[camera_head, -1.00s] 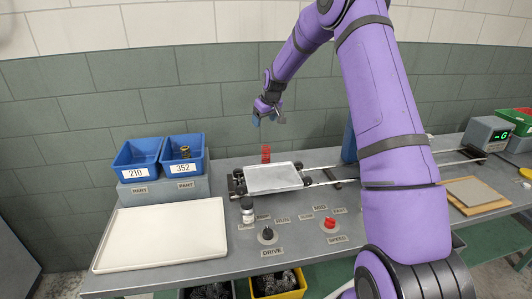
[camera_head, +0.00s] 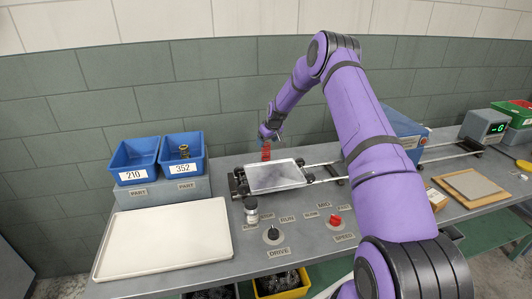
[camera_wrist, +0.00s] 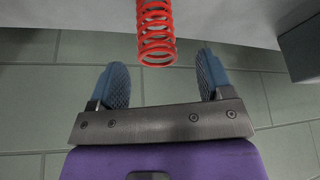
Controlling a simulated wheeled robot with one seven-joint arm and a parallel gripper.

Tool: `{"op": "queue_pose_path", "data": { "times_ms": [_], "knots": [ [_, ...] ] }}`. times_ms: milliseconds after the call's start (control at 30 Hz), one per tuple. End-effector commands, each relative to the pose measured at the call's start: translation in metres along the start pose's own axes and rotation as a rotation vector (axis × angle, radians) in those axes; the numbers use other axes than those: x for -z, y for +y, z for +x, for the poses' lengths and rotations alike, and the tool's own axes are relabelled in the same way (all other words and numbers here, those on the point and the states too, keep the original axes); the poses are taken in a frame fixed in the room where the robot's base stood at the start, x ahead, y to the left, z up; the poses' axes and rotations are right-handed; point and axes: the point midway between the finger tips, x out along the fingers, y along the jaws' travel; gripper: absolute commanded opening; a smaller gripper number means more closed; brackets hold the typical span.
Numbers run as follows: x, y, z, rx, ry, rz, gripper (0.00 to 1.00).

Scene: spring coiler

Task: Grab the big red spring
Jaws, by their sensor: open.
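The big red spring (camera_head: 266,151) stands upright behind the silver plate of the coiler on the bench. In the wrist view the red spring (camera_wrist: 156,32) shows at the top centre, its near end just ahead of the gap between the fingertips. My gripper (camera_head: 268,134) is at the top of the spring in the head view, and its blue fingers partly merge with it there. In the wrist view my gripper (camera_wrist: 160,72) is open, with one blue padded finger on each side and nothing clamped between them.
The coiler's silver plate (camera_head: 275,176) lies in front of the spring. Two blue bins, 210 (camera_head: 134,174) and 352 (camera_head: 185,172), stand to the left above a white tray (camera_head: 165,239).

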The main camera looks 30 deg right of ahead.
Motion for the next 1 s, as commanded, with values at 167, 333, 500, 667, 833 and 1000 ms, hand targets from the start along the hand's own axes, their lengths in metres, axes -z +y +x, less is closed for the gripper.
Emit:
{"op": "queue_pose_path", "data": {
  "times_ms": [167, 333, 500, 667, 833, 1000],
  "knots": [
    [0.001, 0.002, 0.020, 0.001, -0.001, 0.000, 0.73],
    [0.002, 0.003, 0.042, 0.001, -0.001, 0.000, 0.73],
    [0.002, 0.004, 0.051, 0.000, 0.000, 0.000, 0.73],
    [0.002, 0.004, 0.051, 0.000, 0.000, 0.000, 0.73],
    [0.002, 0.004, 0.051, 0.000, 0.000, 0.000, 0.45],
    [0.002, 0.004, 0.051, 0.000, 0.000, 0.000, 0.15]
  ]
}}
